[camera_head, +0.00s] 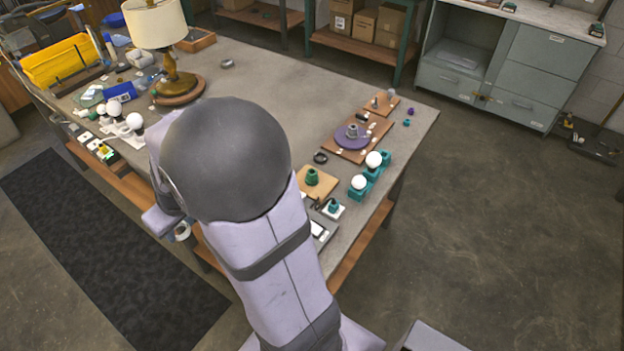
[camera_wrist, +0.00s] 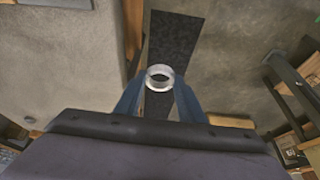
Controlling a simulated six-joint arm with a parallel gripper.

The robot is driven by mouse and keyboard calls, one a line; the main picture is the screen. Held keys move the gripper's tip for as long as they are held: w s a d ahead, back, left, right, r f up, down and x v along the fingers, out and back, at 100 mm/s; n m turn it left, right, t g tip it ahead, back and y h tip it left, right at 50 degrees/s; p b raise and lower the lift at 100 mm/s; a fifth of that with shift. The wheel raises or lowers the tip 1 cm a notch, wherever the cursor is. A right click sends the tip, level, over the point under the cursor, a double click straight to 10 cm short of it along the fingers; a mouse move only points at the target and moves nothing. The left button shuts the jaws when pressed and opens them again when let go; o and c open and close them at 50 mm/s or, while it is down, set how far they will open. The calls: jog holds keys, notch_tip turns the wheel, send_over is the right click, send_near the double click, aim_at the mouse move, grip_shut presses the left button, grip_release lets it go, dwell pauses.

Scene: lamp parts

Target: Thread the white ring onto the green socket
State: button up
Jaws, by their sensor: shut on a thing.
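The white ring (camera_wrist: 160,77) is held between the two blue fingertips of my gripper (camera_wrist: 160,88) in the wrist view, its opening visible. The ring also shows in the head view (camera_head: 182,231), just off the table's near edge, left of my arm. In the head view my arm hides most of the gripper. The green socket (camera_head: 312,177) stands upright on a small light wooden board, right of my arm and well apart from the ring. The socket is not seen in the wrist view.
A teal fitting on a white plate (camera_head: 334,208) sits close in front of the socket board. White bulbs in teal holders (camera_head: 366,177) stand to its right. A dark ring (camera_head: 320,157) lies behind it. A lamp (camera_head: 170,60) stands at the back left. The table's middle is largely clear.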

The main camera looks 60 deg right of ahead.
jog(key=s+d+b, duration=0.1)
jog(key=d+b, duration=0.2)
jog(key=d, duration=0.4)
jog(key=shift+s+d+b, duration=0.15)
jog(key=shift+s+b, duration=0.15)
jog(key=shift+s, duration=0.05)
dwell(3.1)
jog(key=s+d+b, duration=0.1)
jog(key=d+b, duration=0.1)
jog(key=d, duration=0.4)
jog(key=shift+s+d, duration=0.3)
jog(key=shift+d, duration=0.05)
dwell(2.9)
